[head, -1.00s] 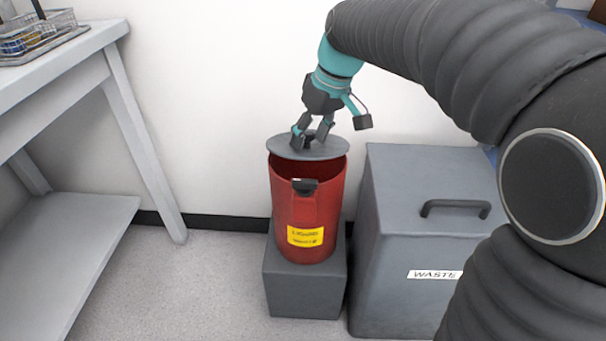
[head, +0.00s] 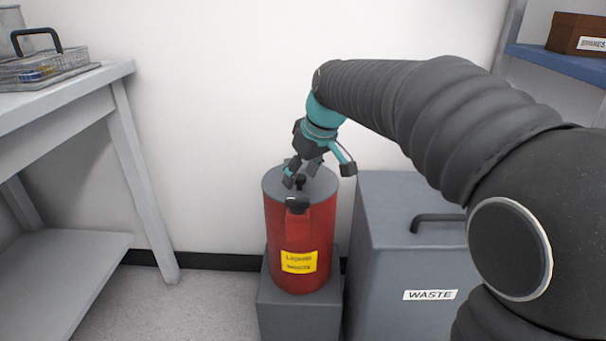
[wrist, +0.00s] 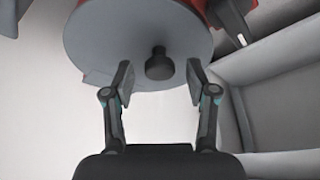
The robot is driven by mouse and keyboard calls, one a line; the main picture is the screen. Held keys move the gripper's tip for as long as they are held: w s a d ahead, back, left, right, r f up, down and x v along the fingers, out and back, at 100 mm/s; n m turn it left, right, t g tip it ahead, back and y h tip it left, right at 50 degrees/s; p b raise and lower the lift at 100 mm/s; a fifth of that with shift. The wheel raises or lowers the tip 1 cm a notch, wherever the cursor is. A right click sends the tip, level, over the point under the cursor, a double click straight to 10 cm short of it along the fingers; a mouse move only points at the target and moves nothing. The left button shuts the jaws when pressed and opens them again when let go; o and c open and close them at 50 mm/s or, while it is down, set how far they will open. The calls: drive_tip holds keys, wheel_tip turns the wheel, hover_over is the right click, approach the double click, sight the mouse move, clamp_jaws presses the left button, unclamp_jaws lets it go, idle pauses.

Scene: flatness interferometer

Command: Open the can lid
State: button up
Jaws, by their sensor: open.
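The red can (head: 318,245), with a yellow liquid-waste label, stands upright on a grey block. Its round grey lid (head: 273,186) lies flat over the mouth, and the inside of the can is hidden. A small black knob (head: 300,182) rises from the lid; in the wrist view the knob (wrist: 159,63) sits between my fingertips with a gap on both sides. My gripper (head: 301,176) is open just above the lid, pointing down at a slant, one finger on each side of the knob. The lid (wrist: 115,30) also fills the upper wrist view.
A grey waste bin (head: 390,265) with a black handle stands close on the right of the can. A grey bench (head: 120,75) with a wire basket (head: 45,68) is at the left. The white wall is close behind the can.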

drive_tip(key=s+d+r+m+t+h+p, duration=0.1)
drive_tip(key=s+d+r+m+p, duration=0.35)
drive_tip(key=s+d, duration=0.55)
drive_tip(key=s+d+f+m+t+h+p, duration=0.1)
drive_tip(key=s+d+m+p, duration=0.15)
drive_tip(key=s, duration=0.65)
drive_tip(key=s+d+f+m+h+p, duration=0.1)
drive_tip(key=s+d+p, duration=0.2)
drive_tip(key=s, duration=0.6)
drive_tip(key=shift+w+a+r+n+g+y, duration=0.45)
drive_tip(key=shift+w+a+r+n, duration=1.15)
drive_tip(key=shift+w, duration=2.45)
drive_tip(key=shift+w+a+r+n+g+y, duration=0.2)
drive_tip(key=shift+w+a+r+n+y, duration=0.35)
drive_tip(key=shift+w+a+r+n, duration=1.8)
drive_tip(key=shift+w+a+r+n+g+y, duration=0.15)
drive_tip(key=shift+w+a+r+g+y, duration=0.55)
drive_tip(key=shift+w+a, duration=3.25)
drive_tip(key=shift+t, duration=0.35)
drive_tip(key=w+f, duration=0.2)
drive_tip(key=f, duration=0.2)
drive_tip(key=w+f+b, duration=0.1)
drive_tip(key=w+f, duration=0.2)
drive_tip(key=f, duration=0.1)
drive_tip(key=w+f+b, duration=0.1)
drive_tip(key=w+f, duration=0.1)
drive_tip(key=f, duration=0.1)
drive_tip(key=shift+w+d+f, duration=0.15)
drive_tip(key=shift+f, duration=0.25)
